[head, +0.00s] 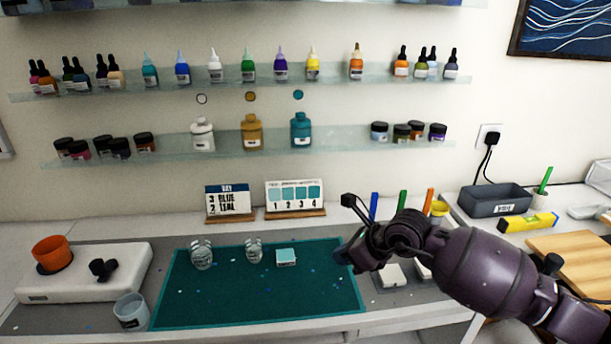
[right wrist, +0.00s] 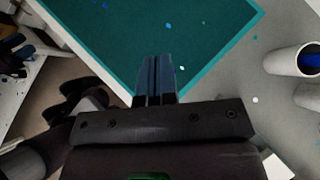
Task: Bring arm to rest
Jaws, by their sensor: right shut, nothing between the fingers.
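My right arm comes in from the right in the head view. Its gripper (head: 345,255) is over the right edge of the teal mat (head: 200,310). In the right wrist view, the right gripper (right wrist: 157,65) has its fingers together with nothing between them. It points at the mat (right wrist: 215,35), with a bare part of the mat ahead. My left gripper does not show in either view.
Two clear cups (head: 202,255) (head: 254,250) and a small teal-topped block (head: 286,257) are on the mat. A white device (head: 85,280) with an orange cup (head: 52,254) stands left. A grey tray (head: 495,200) and wooden board (head: 575,258) are right.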

